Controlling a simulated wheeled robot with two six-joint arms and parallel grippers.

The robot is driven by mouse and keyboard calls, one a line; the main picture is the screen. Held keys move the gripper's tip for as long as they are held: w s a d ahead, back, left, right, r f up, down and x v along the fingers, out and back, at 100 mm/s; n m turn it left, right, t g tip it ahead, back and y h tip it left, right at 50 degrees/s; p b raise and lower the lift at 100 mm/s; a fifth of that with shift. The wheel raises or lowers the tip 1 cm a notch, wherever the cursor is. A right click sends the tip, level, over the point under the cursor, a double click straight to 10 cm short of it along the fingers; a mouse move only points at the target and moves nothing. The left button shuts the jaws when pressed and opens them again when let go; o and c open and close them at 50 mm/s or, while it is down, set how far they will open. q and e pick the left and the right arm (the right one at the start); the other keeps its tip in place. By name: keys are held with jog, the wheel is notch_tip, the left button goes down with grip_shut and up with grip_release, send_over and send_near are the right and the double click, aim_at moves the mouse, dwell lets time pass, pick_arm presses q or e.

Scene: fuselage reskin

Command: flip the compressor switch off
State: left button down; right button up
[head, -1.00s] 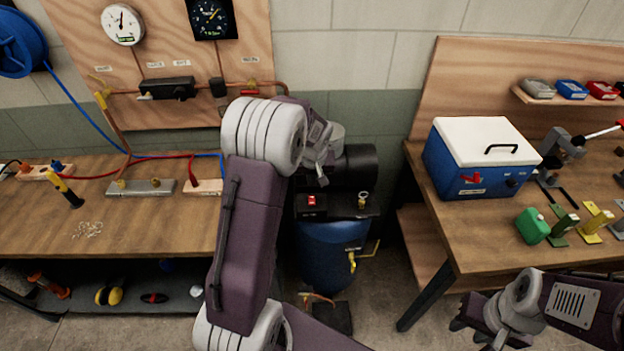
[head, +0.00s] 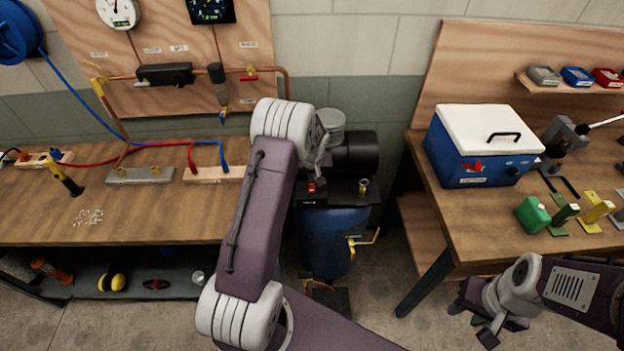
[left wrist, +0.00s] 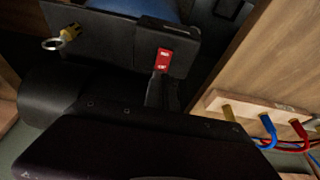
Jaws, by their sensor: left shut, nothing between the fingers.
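The compressor has a blue tank (head: 328,245) under a black top plate and a dark motor cylinder (head: 358,153). A small red rocker switch (head: 311,187) sits on a black box on that plate. In the left wrist view the switch (left wrist: 163,60) shows white markings. My left gripper (head: 320,181) is shut and empty, pointing down at the switch. In the left wrist view its fingertips (left wrist: 160,84) are right at the switch's near end; I cannot tell whether they touch. My right gripper (head: 476,318) hangs at the lower right, far from the compressor; its jaw opening is unclear.
A brass fitting with a ring (head: 363,187) stands right of the switch. A yellow valve handle (head: 364,239) sticks out from the tank. The left workbench (head: 140,215) and the right bench with a blue-and-white cooler (head: 482,150) flank the compressor. Hoses run over the left bench.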

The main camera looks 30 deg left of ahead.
aim_at(312, 188)
pick_arm(q)
notch_tip(312, 188, down, 2)
jog(key=shift+w+f, duration=0.1)
jog(key=shift+f, duration=0.35)
